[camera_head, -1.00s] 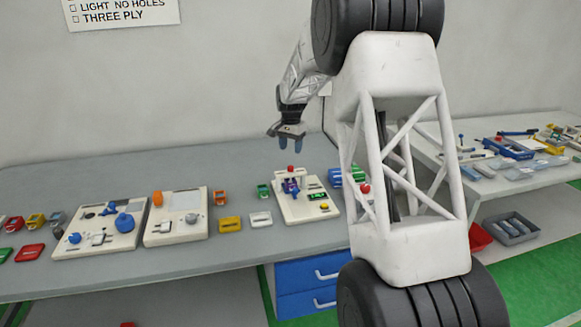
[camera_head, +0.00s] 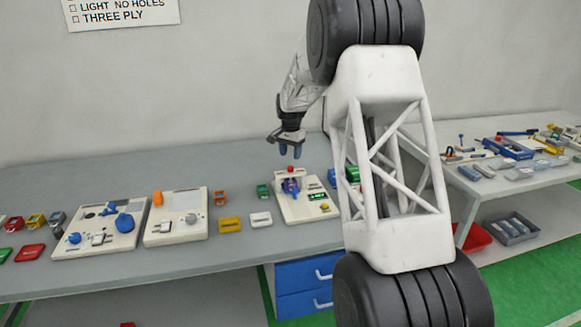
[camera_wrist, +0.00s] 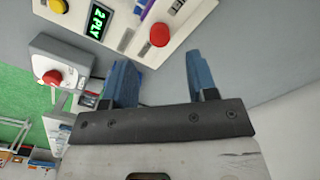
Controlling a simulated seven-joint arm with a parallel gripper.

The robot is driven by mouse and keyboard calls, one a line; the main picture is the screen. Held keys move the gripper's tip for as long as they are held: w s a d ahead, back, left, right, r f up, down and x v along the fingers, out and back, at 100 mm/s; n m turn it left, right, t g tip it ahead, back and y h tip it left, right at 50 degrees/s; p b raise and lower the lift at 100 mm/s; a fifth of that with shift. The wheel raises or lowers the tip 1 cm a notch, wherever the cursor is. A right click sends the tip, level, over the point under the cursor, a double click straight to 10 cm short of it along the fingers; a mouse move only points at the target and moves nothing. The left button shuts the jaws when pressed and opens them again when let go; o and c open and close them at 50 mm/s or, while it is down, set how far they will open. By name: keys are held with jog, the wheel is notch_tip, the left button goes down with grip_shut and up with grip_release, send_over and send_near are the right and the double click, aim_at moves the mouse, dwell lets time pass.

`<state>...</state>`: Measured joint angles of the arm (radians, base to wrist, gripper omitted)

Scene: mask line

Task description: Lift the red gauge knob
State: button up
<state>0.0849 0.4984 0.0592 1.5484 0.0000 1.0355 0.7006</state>
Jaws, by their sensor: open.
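The red gauge knob (camera_head: 291,168) sits on top of the white frame of the gauge device (camera_head: 299,212) on the bench. In the wrist view the round red knob (camera_wrist: 159,35) stands beyond the fingertips, roughly between their lines. My gripper (camera_head: 290,151) is above the knob and apart from it, with its blue fingers pointing down. The wrist view shows my gripper (camera_wrist: 158,68) open, with nothing between its fingers. The device's green display (camera_wrist: 99,22) reads "2 PLY".
A grey box with a red button (camera_wrist: 52,77) stands beside the device. White (camera_head: 261,219) and yellow (camera_head: 230,224) trays and two panels with knobs (camera_head: 175,217) lie to the left. A second table (camera_head: 470,187) with tools stands to the right.

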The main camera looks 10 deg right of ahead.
aim_at(290, 169)
jog(key=shift+f, duration=3)
grip_shut()
